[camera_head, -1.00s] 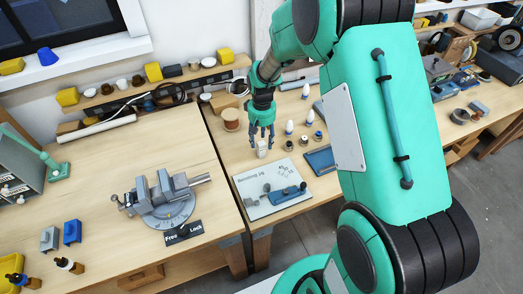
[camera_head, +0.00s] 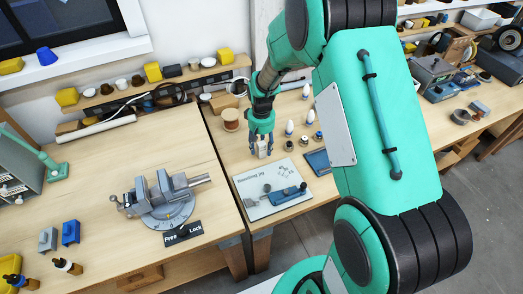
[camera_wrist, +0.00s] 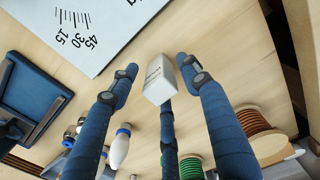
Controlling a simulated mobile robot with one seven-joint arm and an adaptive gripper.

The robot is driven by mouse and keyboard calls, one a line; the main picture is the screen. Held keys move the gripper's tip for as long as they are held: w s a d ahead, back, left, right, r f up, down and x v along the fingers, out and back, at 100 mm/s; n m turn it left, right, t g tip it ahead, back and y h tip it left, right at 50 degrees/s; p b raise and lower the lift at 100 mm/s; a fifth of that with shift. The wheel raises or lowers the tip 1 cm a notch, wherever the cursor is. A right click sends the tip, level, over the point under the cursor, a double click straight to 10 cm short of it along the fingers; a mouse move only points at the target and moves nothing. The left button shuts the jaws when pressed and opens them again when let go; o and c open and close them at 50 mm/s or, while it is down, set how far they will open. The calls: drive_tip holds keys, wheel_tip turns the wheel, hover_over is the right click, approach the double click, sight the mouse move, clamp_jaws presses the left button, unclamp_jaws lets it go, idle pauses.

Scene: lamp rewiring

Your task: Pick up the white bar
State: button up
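A small white block-like bar (camera_wrist: 158,82) with dark marks on one face shows in the wrist view, between the fingertips of my gripper (camera_wrist: 155,78). In the head view my gripper (camera_head: 262,148) points down at the bench just behind the printed board, with its fingers around the white bar (camera_head: 262,152), which they partly hide. My gripper is open: a gap shows between the bar and the left fingertip, and a narrower one at the right fingertip. A third finger lies behind the bar in the wrist view.
The printed board (camera_head: 250,201) with small parts lies in front of my gripper. White-tipped bulbs (camera_head: 289,128), a wooden spool (camera_head: 231,118) and a blue tray (camera_head: 318,161) are close by. A grey vise (camera_head: 167,197) stands left. A long white rod (camera_head: 97,130) lies at the back left.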

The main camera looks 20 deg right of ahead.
clamp_jaws()
drive_tip(key=shift+r, duration=0.15)
wheel_tip(320, 180, up, 10)
drive_tip(key=shift+f+p, duration=0.15)
drive_tip(key=shift+p, duration=0.5)
idle(0.4)
